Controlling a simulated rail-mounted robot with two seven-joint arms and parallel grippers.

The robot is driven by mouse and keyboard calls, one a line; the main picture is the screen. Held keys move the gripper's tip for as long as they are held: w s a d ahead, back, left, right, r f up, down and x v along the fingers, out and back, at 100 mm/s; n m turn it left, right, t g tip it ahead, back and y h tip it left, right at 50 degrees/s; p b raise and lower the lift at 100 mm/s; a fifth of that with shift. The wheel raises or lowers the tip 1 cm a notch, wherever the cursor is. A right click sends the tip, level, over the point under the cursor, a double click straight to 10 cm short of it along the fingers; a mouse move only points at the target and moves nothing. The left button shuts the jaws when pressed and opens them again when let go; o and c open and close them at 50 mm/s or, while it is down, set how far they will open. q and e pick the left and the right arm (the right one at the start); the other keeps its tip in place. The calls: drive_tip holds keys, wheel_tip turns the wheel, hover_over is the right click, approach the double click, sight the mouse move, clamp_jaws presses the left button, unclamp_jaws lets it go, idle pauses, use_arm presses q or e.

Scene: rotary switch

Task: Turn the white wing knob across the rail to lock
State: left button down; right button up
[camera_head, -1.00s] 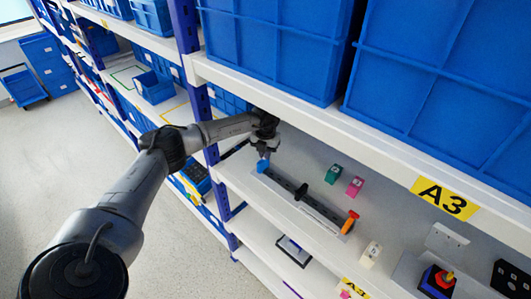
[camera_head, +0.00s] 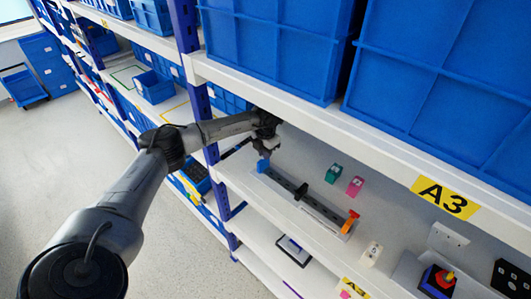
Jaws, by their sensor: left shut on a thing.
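A rail (camera_head: 284,182) lies on the middle shelf, running from upper left to lower right. A blue knob (camera_head: 262,166) is at its far left end, a black knob (camera_head: 301,191) near its middle, and an orange knob (camera_head: 350,221) at its right end. I see no clearly white wing knob on the rail. My left gripper (camera_head: 264,157) reaches down from above and is shut on the blue knob. The fingers are small and dark, and partly hide the knob's top, so its exact angle is unclear. My right gripper is not in view.
A green block (camera_head: 333,173) and a pink block (camera_head: 355,186) stand behind the rail. A white block (camera_head: 371,253) and a blue box with a red and yellow knob (camera_head: 438,281) are to the right. The upper shelf edge (camera_head: 300,112) with blue bins overhangs close to my wrist.

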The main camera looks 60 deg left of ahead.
use_arm(q)
drive_tip(key=c, duration=1.2)
unclamp_jaws()
drive_tip(key=shift+r, duration=0.1)
drive_tip(key=shift+r+b, duration=0.3)
drive_tip(key=shift+r, duration=3.4)
drive_tip(key=shift+a, duration=0.1)
